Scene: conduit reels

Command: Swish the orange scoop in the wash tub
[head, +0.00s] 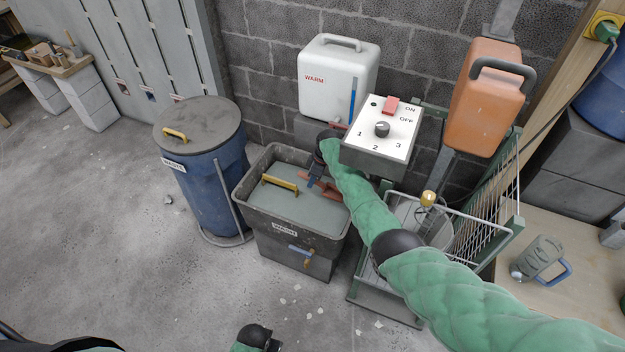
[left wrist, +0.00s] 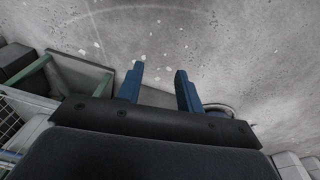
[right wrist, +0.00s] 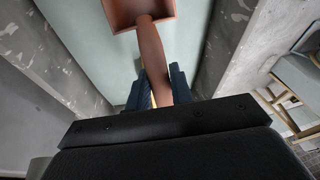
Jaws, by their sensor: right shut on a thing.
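The wash tub (head: 290,229) is a dark grey bin with a label on its front and a pale grey-green surface inside. My right gripper (head: 315,181) is over the right part of the tub, below its rim line in the head view. It is shut on the handle of the orange scoop (head: 326,190). In the right wrist view the scoop's handle (right wrist: 150,55) runs between the fingers (right wrist: 161,80), with its square pan at the top against the pale surface. I cannot tell how deep the scoop sits. My left gripper (left wrist: 159,82) is open and empty above the floor.
A yellow handle (head: 280,182) lies across the tub's left side. A blue lidded barrel (head: 210,190) stands left of the tub. A white warm-water container (head: 336,80) and a switch box (head: 383,130) stand behind. A wire rack (head: 480,222) is at the right.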

